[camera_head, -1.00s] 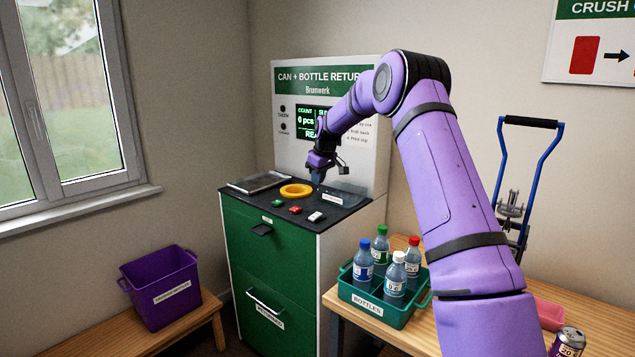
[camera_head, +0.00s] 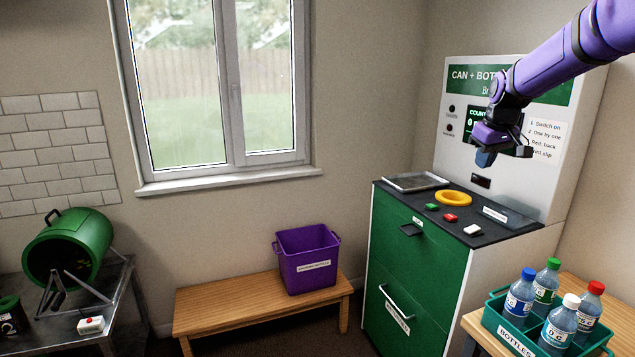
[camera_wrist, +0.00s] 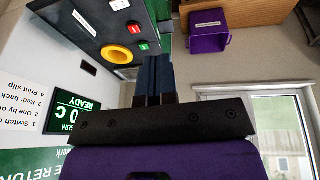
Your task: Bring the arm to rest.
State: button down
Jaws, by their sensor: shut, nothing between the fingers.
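My gripper (camera_head: 485,158) is at the end of my purple arm, raised above the dark top of the can and bottle return machine (camera_head: 520,80), in front of its sign panel. Its blue fingers are shut with nothing between them. In the wrist view the fingers of my gripper (camera_wrist: 153,78) lie together. The yellow ring (camera_head: 453,198) on the machine's top is below and left of my gripper, apart from it.
Green, red and white buttons (camera_head: 451,217) sit on the machine's top. A teal crate (camera_head: 508,335) of bottles stands at the lower right. A purple bin (camera_head: 307,270) stands on a wooden bench (camera_head: 235,305). A green drum (camera_head: 70,250) is at the left. Air around my gripper is clear.

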jog(key=s+a+r, duration=0.2)
jog(key=s+a, duration=0.1)
jog(key=s, duration=0.4)
jog(key=s+a+r+m, duration=0.1)
jog(key=s+a+r, duration=0.15)
jog(key=s, duration=0.45)
jog(key=s+a+r, duration=0.3)
jog(key=s, duration=0.4)
jog(key=s+a+f+m, duration=0.1)
jog(key=s+f, duration=0.2)
jog(key=s, duration=0.8)
jog(key=s+a+f+m+t, duration=0.1)
jog(key=s+f, duration=0.2)
jog(key=s, duration=0.7)
jog(key=shift+s+a+t, duration=0.25)
jog(key=shift+s+t, duration=0.05)
jog(key=shift+s, duration=0.05)
